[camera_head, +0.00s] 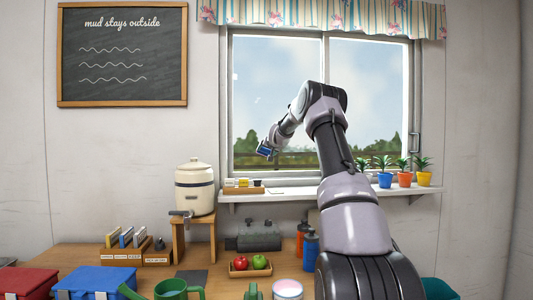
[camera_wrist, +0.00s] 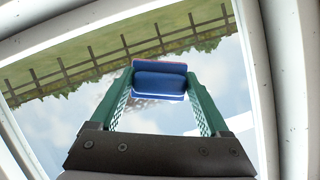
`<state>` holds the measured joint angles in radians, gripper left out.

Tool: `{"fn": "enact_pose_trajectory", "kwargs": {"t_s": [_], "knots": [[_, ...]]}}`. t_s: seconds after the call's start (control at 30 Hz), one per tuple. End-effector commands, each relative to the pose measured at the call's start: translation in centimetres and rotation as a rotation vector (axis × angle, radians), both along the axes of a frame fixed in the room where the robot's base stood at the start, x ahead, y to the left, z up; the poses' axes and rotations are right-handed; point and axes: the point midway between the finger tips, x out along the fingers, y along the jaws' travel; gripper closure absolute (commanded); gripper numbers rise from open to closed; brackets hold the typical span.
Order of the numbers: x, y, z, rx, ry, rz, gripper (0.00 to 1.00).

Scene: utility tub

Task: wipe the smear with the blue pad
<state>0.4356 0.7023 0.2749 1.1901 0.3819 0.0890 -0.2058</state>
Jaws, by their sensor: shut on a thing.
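My gripper (camera_head: 268,147) is at the left pane of the window (camera_head: 290,60), low on the glass. It is shut on the blue pad (camera_wrist: 160,80), which spans between the green fingertips in the wrist view and has a thin red edge at its far side. The pad also shows as a small blue patch in the head view (camera_head: 263,151). A faint brownish speckled smear (camera_wrist: 113,100) shows on the glass beside and behind the pad in the wrist view, partly covered by the pad and fingers. I cannot tell whether the pad touches the glass.
The windowsill (camera_head: 300,192) below holds a small tray of blocks (camera_head: 243,186) at left and potted plants (camera_head: 404,178) at right. White window frame bars border the pane. A water crock (camera_head: 194,188) stands left, and the bench below is crowded.

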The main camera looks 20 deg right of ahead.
Motion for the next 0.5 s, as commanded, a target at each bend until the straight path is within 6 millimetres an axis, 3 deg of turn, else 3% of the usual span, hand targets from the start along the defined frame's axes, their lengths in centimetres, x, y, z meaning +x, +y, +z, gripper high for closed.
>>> {"fn": "enact_pose_trajectory", "kwargs": {"t_s": [0.5], "knots": [[1.02, -0.33, -0.02, 0.000, 0.000, 0.000, 0.65]]}}
